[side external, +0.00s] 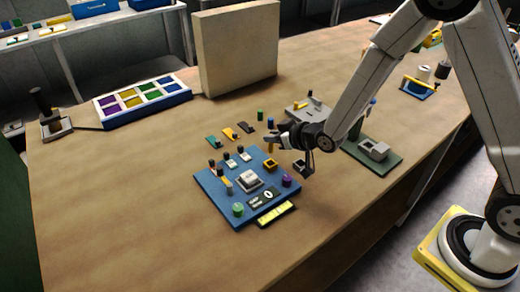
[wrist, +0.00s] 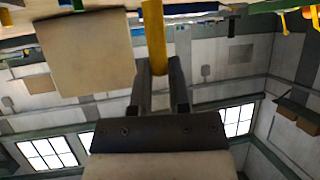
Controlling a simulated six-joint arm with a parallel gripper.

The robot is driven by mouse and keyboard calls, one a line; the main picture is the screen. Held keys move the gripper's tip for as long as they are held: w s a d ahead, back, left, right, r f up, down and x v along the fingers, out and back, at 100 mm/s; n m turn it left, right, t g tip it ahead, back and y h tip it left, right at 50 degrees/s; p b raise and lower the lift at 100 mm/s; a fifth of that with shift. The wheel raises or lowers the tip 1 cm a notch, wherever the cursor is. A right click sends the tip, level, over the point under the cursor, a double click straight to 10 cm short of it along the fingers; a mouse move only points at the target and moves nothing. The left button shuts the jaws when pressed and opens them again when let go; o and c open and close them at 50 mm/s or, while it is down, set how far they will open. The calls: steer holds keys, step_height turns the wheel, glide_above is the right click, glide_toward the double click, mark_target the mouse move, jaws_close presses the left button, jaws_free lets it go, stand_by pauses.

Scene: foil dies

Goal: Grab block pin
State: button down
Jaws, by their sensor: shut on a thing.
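My gripper (side external: 276,141) is at the far right side of the blue board (side external: 222,212), pointing left and held roughly level. It is shut on a yellow-orange pin (side external: 270,132), which stands roughly upright in the jaws. In the wrist view my gripper (wrist: 160,72) has its two dark fingers on either side of the yellow pin (wrist: 154,32). I cannot tell whether the pin's lower end touches anything. A grey block (side external: 248,179) sits in the middle of the blue board.
The board carries a green knob (side external: 238,210), a purple knob (side external: 286,181) and a yellow square socket (side external: 270,165). Small coloured pieces and a green cylinder (side external: 260,115) stand behind it. A green plate (side external: 372,152) lies right. The table's left front is clear.

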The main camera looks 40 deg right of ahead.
steer(key=shift+r, duration=1.75)
